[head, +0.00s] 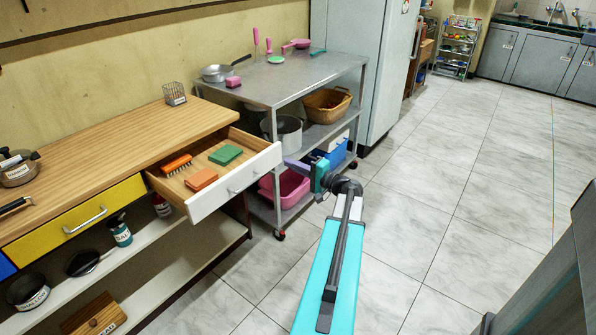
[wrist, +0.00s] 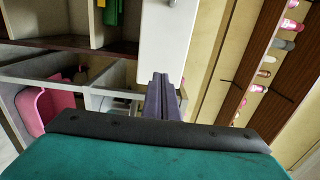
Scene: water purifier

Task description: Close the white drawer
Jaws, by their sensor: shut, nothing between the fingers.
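The white drawer (head: 212,205) is pulled well out from under the wooden counter in the head view. It holds a brush (head: 176,164), an orange sponge (head: 201,179) and a green sponge (head: 225,155). My gripper (head: 289,162) is shut and empty, just right of the drawer front's right end. In the wrist view the shut purple fingers (wrist: 161,80) point at the white drawer front (wrist: 165,40), with its handle near the top edge. I cannot tell whether the fingertips touch it.
The wooden counter (head: 120,146) has a shut yellow drawer (head: 80,219) to the left. A metal cart (head: 285,82) with pots and baskets stands close behind my gripper, beside a fridge (head: 362,55). The tiled floor (head: 440,190) at the right is clear.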

